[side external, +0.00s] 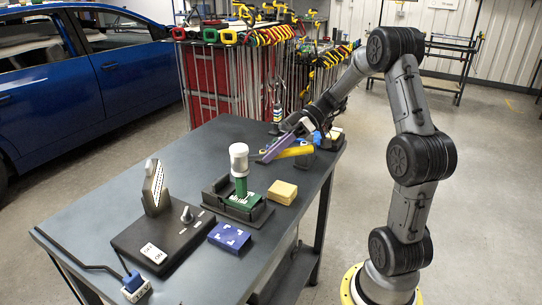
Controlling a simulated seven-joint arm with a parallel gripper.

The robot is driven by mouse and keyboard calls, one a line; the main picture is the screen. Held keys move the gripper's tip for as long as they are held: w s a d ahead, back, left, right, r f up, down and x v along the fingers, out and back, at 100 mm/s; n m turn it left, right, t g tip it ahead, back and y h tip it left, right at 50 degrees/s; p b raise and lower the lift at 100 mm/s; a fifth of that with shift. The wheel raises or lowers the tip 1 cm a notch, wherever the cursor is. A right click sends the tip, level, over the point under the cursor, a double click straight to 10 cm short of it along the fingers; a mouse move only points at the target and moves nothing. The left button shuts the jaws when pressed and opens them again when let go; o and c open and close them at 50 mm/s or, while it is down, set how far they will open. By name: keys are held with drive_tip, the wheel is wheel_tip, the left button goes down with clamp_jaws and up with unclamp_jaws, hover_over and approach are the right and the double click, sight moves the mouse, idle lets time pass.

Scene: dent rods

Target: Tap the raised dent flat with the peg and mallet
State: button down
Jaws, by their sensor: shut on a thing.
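My gripper (305,127) is over the far right end of the dark workbench. It is shut and appears to hold a long purple bar (280,148) that slants down to the left. Its fingertips are small and partly hidden, so the grip itself is unclear. A yellow handle-like tool (293,152) shows just beneath the bar, with dark parts beside it; I cannot tell if this is the mallet or whether the two touch. I cannot make out the peg for certain or see a raised dent.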

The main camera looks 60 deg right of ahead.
drive_tip(key=shift+r, duration=3.05)
drive_tip(key=shift+s+d, duration=3.1)
drive_tip(key=shift+d, duration=0.15)
